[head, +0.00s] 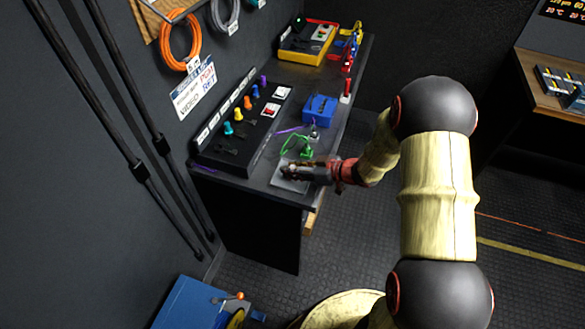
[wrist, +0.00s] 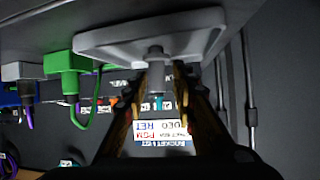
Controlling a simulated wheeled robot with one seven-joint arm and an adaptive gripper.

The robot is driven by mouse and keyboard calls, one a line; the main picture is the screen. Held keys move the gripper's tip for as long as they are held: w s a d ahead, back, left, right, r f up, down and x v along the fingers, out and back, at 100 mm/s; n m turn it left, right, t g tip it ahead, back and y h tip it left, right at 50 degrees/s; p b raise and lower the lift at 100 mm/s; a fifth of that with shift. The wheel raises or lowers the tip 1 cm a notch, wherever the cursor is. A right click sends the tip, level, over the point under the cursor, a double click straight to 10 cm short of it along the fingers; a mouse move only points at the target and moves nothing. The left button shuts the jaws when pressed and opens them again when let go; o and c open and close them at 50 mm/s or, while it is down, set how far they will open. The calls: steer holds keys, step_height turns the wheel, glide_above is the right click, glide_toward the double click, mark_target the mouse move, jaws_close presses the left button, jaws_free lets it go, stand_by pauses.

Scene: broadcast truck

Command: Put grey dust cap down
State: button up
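A small grey piece (wrist: 155,54), which looks like the dust cap, shows at my fingertips in the wrist view, against a light grey tray or plate (wrist: 105,42). In the head view the plate (head: 283,185) lies at the near end of the desk, and my gripper (head: 290,171) is low over it. The cap is not clear there, hidden by the gripper. In the wrist view my gripper (wrist: 161,68) has its two fingers apart, with a narrow gap. I cannot tell whether they touch the cap or whether it rests on the plate.
A green connector with a cable (head: 303,153) lies just beyond the plate. A blue box (head: 320,109) stands further back. A black panel with coloured connectors (head: 240,125) runs along the wall side. A yellow case (head: 307,45) is at the far end. The floor right of the desk is open.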

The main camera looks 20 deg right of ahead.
steer(key=shift+o, duration=0.2)
steer(key=shift+r, duration=0.15)
steer(key=p+v, duration=0.4)
steer(key=v, duration=0.8)
steer(key=w+d+r+m+t+h, duration=0.1)
steer(key=w+d+r+h, duration=0.2)
steer(key=r, duration=0.2)
steer(key=w+d+r+t+h, duration=0.1)
steer(key=w+d+r+h, duration=0.15)
steer(key=w+r, duration=0.2)
steer(key=s+d+r+m+h, duration=0.2)
steer(key=s+r+m+h, duration=0.3)
steer(key=r, duration=0.7)
steer(key=s+a+r+g, duration=0.1)
steer(key=s+a, duration=0.4)
steer(key=s, duration=0.3)
steer(key=s+a+r+m+g+y, duration=0.1)
steer(key=s+a+g, duration=0.1)
steer(key=s+a, duration=0.3)
steer(key=s+a+r+m+g, duration=0.1)
steer(key=s+a, duration=0.3)
steer(key=s, duration=0.8)
steer(key=shift+a+r+g+y, duration=0.3)
steer(key=shift+a+g+y, duration=0.1)
steer(key=shift+g, duration=0.2)
